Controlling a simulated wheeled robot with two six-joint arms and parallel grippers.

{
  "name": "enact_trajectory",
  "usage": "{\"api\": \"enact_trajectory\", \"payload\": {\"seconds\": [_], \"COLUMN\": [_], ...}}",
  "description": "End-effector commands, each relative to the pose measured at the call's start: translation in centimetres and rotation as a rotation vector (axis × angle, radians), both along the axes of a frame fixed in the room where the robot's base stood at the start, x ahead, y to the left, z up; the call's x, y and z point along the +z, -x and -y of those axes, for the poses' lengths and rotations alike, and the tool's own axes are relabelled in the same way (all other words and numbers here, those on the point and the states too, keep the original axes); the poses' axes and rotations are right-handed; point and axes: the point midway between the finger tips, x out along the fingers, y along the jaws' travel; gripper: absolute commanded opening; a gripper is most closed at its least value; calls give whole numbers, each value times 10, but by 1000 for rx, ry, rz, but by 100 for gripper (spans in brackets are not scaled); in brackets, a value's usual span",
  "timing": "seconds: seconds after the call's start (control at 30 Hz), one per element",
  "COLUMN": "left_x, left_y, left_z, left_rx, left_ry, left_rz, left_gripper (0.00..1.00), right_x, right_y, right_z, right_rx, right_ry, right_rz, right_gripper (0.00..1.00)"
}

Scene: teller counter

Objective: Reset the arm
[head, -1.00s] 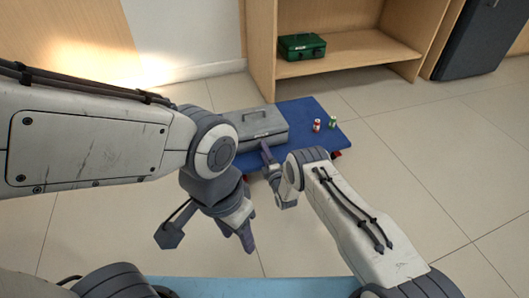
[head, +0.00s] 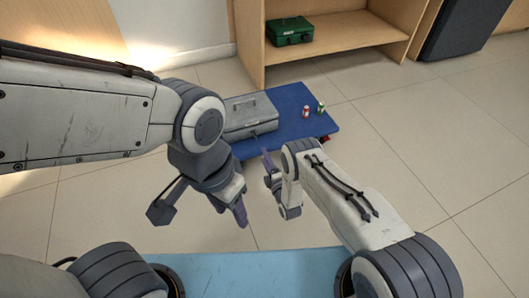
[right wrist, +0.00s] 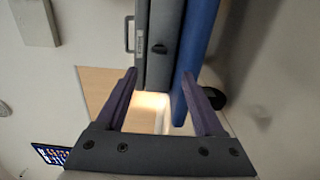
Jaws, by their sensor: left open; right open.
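In the head view my left gripper (head: 240,214) hangs in the middle, pointing down, open and empty. My right gripper (head: 272,172) is a little above and to the right of it, near the front edge of a blue platform (head: 290,125). It is open with nothing held; its farther finger is partly hidden in the head view. In the right wrist view the two fingers of my right gripper (right wrist: 159,76) stand apart. A grey metal case (head: 250,118) lies on the platform beyond the grippers; it also shows in the right wrist view (right wrist: 160,50).
A green box (head: 290,32) sits on a wooden shelf (head: 340,38) behind. A dark cabinet (head: 460,30) stands at upper right. The tiled floor (head: 430,150) at right is clear.

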Motion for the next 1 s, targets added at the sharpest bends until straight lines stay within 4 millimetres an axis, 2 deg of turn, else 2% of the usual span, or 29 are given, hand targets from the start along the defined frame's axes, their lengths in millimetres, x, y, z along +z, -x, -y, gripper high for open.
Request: {"api": "enact_trajectory", "payload": {"seconds": [0.23,0.37,0.47,0.53,0.67,0.77,0.87,1.0], "left_x": [0,6,14,20,31,39,48,59], "left_y": [0,0,0,0,0,0,0,0], "left_z": [0,0,0,0,0,0,0,0], "left_rx": [0,0,0,0,0,0,0,0], "left_ry": [0,0,0,0,0,0,0,0], "left_rz": [0,0,0,0,0,0,0,0], "left_gripper": [50,50,50,50,50,50,50,50], "right_x": [2,21,53,83,139,183,228,289], "right_y": [-2,-17,-38,-50,-57,-48,-27,19], "right_z": [-1,-12,-31,-48,-75,-91,-103,-109], "right_rx": [1,9,20,22,2,-28,-75,-162], "right_ry": [-2,-29,-79,-126,-215,-279,-342,-420], "right_rz": [-2,-50,-150,-247,-444,-595,-742,-938], "right_gripper": [70,70,70,70,70,70,70,70]}}
